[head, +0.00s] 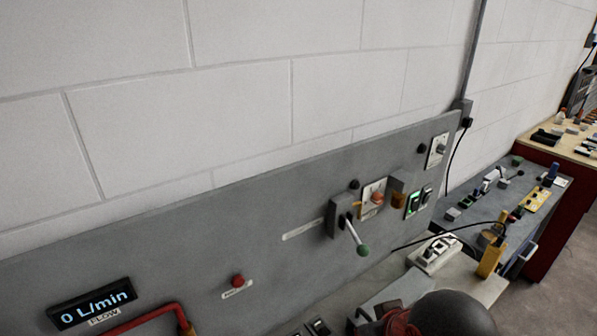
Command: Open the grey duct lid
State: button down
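I cannot make out a grey duct lid for certain in the head view. A grey panel (190,248) runs along the block wall, and its lower part is cut off by the picture's bottom edge. A narrow grey vertical conduit (474,55) runs up the wall behind the panel's right end. My gripper's fingers do not show. A dark rounded shape at the bottom edge, right of centre, hides part of the bench; I cannot tell what it is.
The panel carries a display (92,304) reading 0 L/min, a red button (237,280), a lever with a green knob (362,250) sticking out, and several switches. A white power strip (436,253) and a yellow block (491,258) stand on the bench. A cluttered grey table (475,222) lies beyond.

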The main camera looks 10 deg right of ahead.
aim_at(412, 285)
jog(key=k+z, duration=0.1)
jog(key=z, duration=0.25)
jog(key=k+z, duration=0.1)
jog(key=z, duration=0.3)
jog(key=j+z, duration=0.2)
jog(key=i+l, duration=0.05)
jog(key=l, duration=0.05)
